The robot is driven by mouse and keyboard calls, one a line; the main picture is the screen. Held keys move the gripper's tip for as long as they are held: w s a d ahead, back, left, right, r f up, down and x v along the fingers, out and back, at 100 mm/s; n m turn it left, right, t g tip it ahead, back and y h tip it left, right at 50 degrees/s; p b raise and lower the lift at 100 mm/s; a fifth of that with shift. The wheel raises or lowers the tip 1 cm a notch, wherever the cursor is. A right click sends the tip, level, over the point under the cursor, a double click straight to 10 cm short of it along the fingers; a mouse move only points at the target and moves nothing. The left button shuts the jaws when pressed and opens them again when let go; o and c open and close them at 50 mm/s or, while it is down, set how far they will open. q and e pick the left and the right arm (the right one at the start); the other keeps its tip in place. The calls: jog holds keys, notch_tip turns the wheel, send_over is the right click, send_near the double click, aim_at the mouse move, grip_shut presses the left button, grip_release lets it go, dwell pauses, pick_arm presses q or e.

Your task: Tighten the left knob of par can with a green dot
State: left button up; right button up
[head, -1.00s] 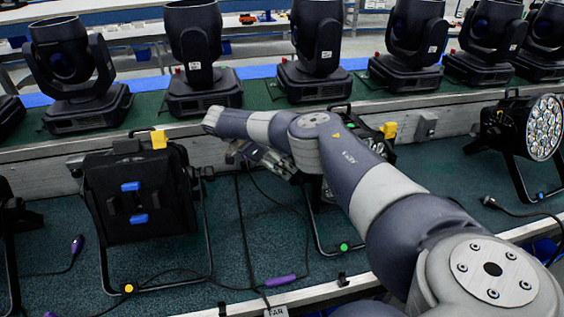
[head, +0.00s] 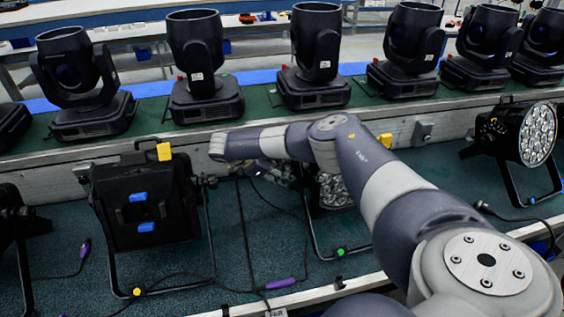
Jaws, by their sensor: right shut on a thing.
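The par can with the green dot (head: 333,192) stands in the middle, mostly behind my right arm. Its lens face shows below the arm, and the green dot (head: 340,252) is on the foot of its stand. My right gripper (head: 284,174) is at the left side of this par can, shut on its left knob. The arm hides the knob and part of the fingers. My left gripper is not in view.
Several moving-head lights line the green shelf (head: 255,101) behind. Cables and a purple connector (head: 280,284) lie on the teal surface.

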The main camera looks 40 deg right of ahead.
pick_arm(q)
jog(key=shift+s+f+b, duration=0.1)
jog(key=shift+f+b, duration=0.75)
jog(key=shift+b, duration=0.45)
pick_arm(e)
jog(key=shift+s+a+f+m+t+h, duration=0.1)
jog(key=shift+f+m+t+h, duration=0.05)
jog(key=shift+m+t+h, duration=0.9)
jog(key=shift+s+a+f+m+t+h, duration=0.15)
jog(key=shift+m+t+h, duration=0.6)
jog(key=shift+t, duration=0.45)
jog(key=shift+s+d+f+m+t+h, duration=0.1)
jog(key=shift+m+t+h, duration=0.8)
jog(key=shift+t, duration=0.25)
jog(key=o, duration=1.1)
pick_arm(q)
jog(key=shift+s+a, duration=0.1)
